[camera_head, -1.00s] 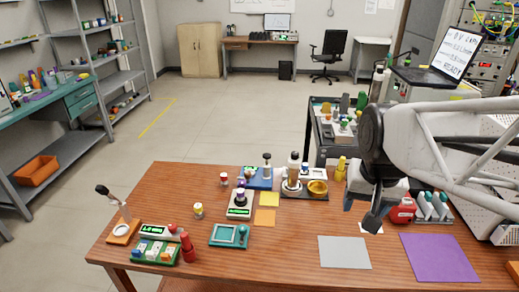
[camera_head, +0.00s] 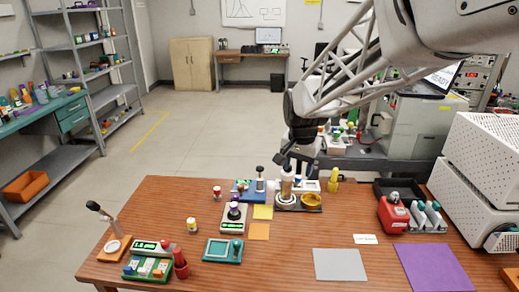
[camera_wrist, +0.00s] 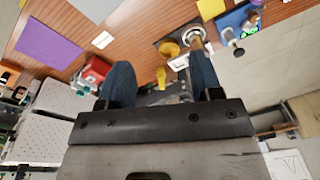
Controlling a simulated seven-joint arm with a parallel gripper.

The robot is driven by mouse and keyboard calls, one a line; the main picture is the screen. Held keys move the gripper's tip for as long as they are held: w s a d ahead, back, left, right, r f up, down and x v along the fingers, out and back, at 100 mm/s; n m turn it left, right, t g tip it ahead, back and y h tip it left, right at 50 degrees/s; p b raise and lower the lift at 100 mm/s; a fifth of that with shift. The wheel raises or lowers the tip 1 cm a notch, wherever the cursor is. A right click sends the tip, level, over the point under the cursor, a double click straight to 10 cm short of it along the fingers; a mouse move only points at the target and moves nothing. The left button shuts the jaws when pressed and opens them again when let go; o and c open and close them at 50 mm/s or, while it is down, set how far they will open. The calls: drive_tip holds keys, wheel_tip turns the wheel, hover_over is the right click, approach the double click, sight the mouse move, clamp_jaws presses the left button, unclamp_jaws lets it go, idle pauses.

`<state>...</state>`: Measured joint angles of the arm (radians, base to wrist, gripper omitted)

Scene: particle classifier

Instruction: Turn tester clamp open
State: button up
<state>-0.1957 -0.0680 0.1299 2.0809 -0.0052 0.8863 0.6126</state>
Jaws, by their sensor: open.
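I cannot tell for sure which part is the tester clamp. A blue base (camera_head: 241,196) with a dark-topped upright post (camera_head: 260,181) stands at the table's back middle; the blue base also shows at the upper right of the wrist view (camera_wrist: 232,19). A small tester with a green display and a dark round knob (camera_head: 234,214) sits in front of it. My gripper (camera_head: 300,160) is above the back edge of the table, near a dark tray (camera_head: 312,208) with a brown-and-white cylinder (camera_head: 287,186) and a gold bowl (camera_head: 311,199). In the wrist view my gripper (camera_wrist: 162,82) is open and empty.
At the left are a wooden stand with a black-tipped lever (camera_head: 113,247), a green-display box (camera_head: 153,247) and a red bottle (camera_head: 181,264). A teal tray (camera_head: 222,250) lies mid-table. A red device (camera_head: 393,214) and white perforated boxes (camera_head: 478,190) are right. Grey and purple mats are clear.

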drive_tip(key=w+a+f+m, duration=0.2)
drive_tip(key=w+a+f, duration=0.7)
drive_tip(key=w+a, duration=0.3)
drive_tip(key=m+g, duration=0.1)
drive_tip(key=m, duration=0.1)
hover_over(236, 195)
drive_tip(key=f, duration=1.2)
drive_tip(key=shift+d+f, duration=0.2)
drive_tip(key=shift+f, duration=0.05)
drive_tip(key=shift+w+a+f, duration=0.1)
drive_tip(key=shift+a+f, duration=0.1)
drive_tip(key=shift+f, duration=0.05)
drive_tip(key=shift+f, duration=3.9)
drive_tip(key=c, duration=0.9)
